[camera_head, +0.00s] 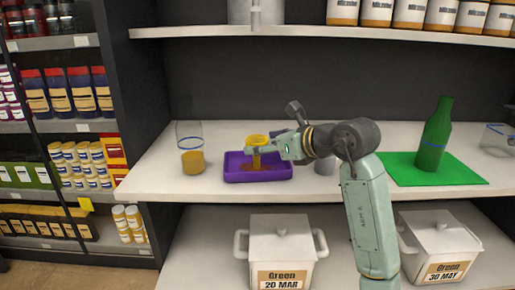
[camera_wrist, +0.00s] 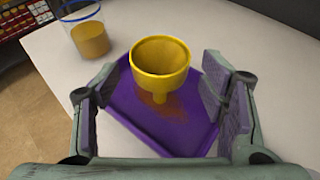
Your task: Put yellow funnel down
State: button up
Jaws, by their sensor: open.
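The yellow funnel (camera_wrist: 160,58) stands upright with its wide mouth up, over the purple tray (camera_wrist: 178,140). In the head view the funnel (camera_head: 257,141) also shows at the purple tray (camera_head: 262,179), partly covered by my gripper. My gripper (camera_wrist: 160,88) is open, with one finger on each side of the funnel and visible gaps between the fingers and the funnel. In the head view my gripper (camera_head: 262,150) reaches in from the right. A brownish stain lies on the tray under the funnel's stem.
A clear beaker with orange-brown contents (camera_head: 191,161) stands left of the tray. A green bottle (camera_head: 435,135) stands on a green mat (camera_head: 405,172) at the right. An upper shelf (camera_head: 300,32) holds several jars.

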jog(key=b+v, duration=0.1)
jog(key=v, duration=0.7)
jog(key=shift+s+d, duration=0.2)
jog(key=shift+r, duration=0.15)
